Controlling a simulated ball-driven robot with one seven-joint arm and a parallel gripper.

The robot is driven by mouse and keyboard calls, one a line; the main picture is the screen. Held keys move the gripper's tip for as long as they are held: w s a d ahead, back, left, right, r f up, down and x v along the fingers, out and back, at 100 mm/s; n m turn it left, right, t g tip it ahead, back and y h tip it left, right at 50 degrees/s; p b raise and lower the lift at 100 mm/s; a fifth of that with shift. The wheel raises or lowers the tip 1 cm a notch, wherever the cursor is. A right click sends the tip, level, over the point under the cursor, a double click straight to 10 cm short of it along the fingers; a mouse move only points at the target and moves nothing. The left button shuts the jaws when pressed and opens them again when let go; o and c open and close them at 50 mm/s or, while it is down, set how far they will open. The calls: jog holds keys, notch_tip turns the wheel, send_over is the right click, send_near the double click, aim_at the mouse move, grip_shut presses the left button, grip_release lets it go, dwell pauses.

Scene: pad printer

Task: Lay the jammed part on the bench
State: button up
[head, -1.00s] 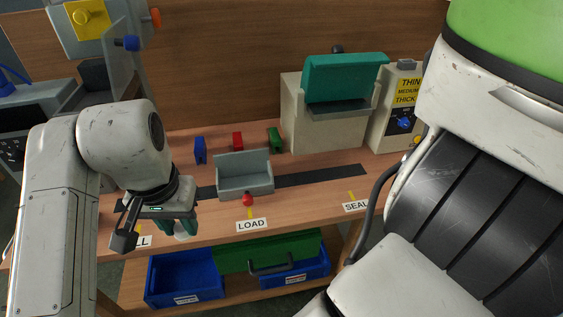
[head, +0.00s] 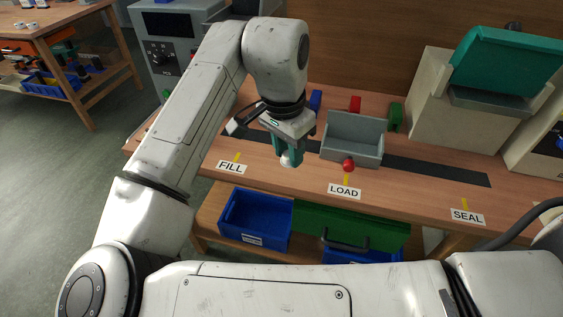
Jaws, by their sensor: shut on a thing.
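My gripper (head: 289,154) points down over the front of the wooden bench (head: 235,143), between the FILL and LOAD labels. Its teal fingers are shut on a small pale, rounded part (head: 287,161), probably the jammed part. The fingers hide most of this part, and only its lower end shows. I cannot tell whether it touches the bench top or hangs just above it.
A grey open tray (head: 352,139) with a red knob (head: 348,165) in front stands right of my gripper. A dark strip (head: 440,172) runs along the bench. A blue bin (head: 255,220) sits below.

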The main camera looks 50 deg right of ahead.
jog(key=b, duration=0.2)
send_over(280, 171)
jog(key=f, duration=0.6)
jog(key=shift+a+f, duration=0.15)
jog(key=shift+a, duration=0.1)
jog(key=shift+d+f, duration=0.1)
jog(key=shift+f, duration=1.55)
jog(key=o, duration=1)
jog(key=shift+f, duration=0.1)
notch_tip(280, 171, up, 12)
jog(key=a+p, duration=0.1)
jog(key=p, duration=0.1)
jog(key=shift+w+a, duration=0.15)
jog(key=shift+a, duration=0.05)
